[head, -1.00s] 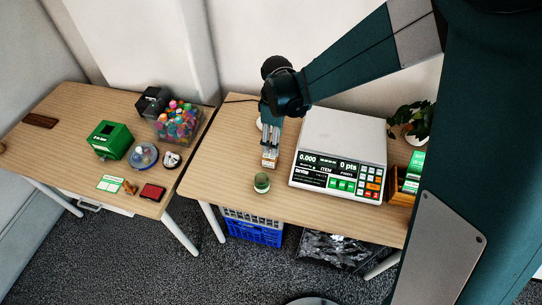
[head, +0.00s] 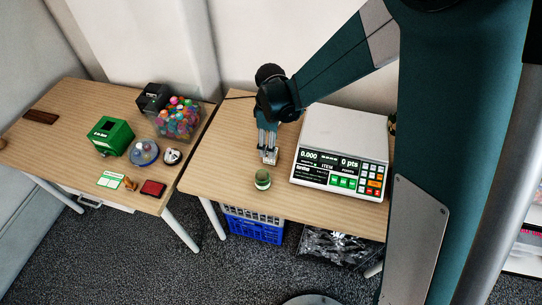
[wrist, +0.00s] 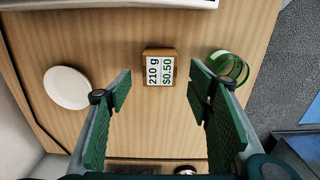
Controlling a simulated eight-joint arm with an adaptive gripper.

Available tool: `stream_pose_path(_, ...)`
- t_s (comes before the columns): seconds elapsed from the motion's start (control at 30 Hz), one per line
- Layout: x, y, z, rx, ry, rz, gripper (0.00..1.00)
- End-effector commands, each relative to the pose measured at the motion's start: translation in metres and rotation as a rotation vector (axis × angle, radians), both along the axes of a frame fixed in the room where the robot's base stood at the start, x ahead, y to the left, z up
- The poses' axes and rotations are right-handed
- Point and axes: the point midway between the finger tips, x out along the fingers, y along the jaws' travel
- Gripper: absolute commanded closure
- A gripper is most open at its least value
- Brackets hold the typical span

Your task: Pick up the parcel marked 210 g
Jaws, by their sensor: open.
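The parcel marked 210 g (wrist: 160,67) is a small brown block with a white label that also reads $0.50. In the wrist view it lies on the wooden table, centred ahead of my fingertips. My gripper (wrist: 160,88) is open, with one green-padded finger to each side of the parcel's line and nothing between them. In the head view my gripper (head: 268,156) points down over the table, left of the scale. The parcel cannot be made out clearly there.
A green-and-clear glass (wrist: 229,67) stands right of the parcel in the wrist view; it is near the table's front edge in the head view (head: 262,180). A white disc (wrist: 67,88) lies left of the parcel. The scale (head: 341,150) stands right of my gripper.

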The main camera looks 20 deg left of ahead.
Motion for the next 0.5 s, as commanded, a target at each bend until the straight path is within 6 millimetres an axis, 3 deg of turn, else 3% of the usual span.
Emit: stream_pose_path(0.5,0.0002,-0.0003,-0.0087,0.0,0.0,0.0,0.49)
